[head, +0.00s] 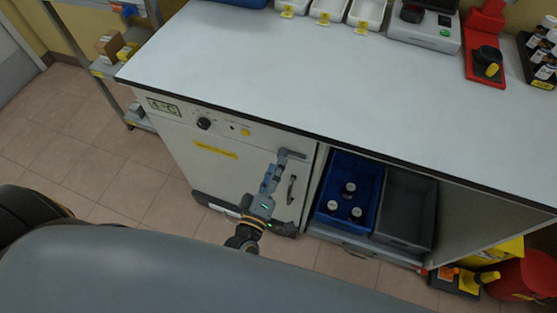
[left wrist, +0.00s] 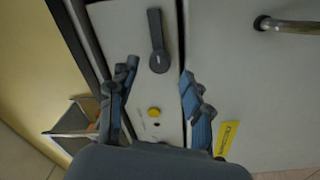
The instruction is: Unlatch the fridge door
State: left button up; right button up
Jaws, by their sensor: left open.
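The fridge (head: 180,152) is a pale cabinet under the counter, its door shut. Its latch (head: 293,154) is a dark grey lever at the right end of the control panel, pointing right in the head view; in the left wrist view the latch (left wrist: 156,40) points up from its round pivot. My left gripper (head: 273,172) is open and empty in front of the door, just below the latch in the head view. In the left wrist view its fingers (left wrist: 158,80) are spread, with the lever beyond them and between their tips. Contact is not visible. My right gripper is out of view.
The metal door handle (head: 291,189) stands right of the left gripper. The counter (head: 330,75) overhangs above. A blue crate (head: 374,180) with several bottles and a grey crate (head: 408,205) are to the right. A shelf rack (head: 100,70) stands left.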

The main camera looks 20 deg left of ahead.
pick_arm(q)
jog(key=s, duration=0.9)
jog(key=shift+s+a+f, duration=0.15)
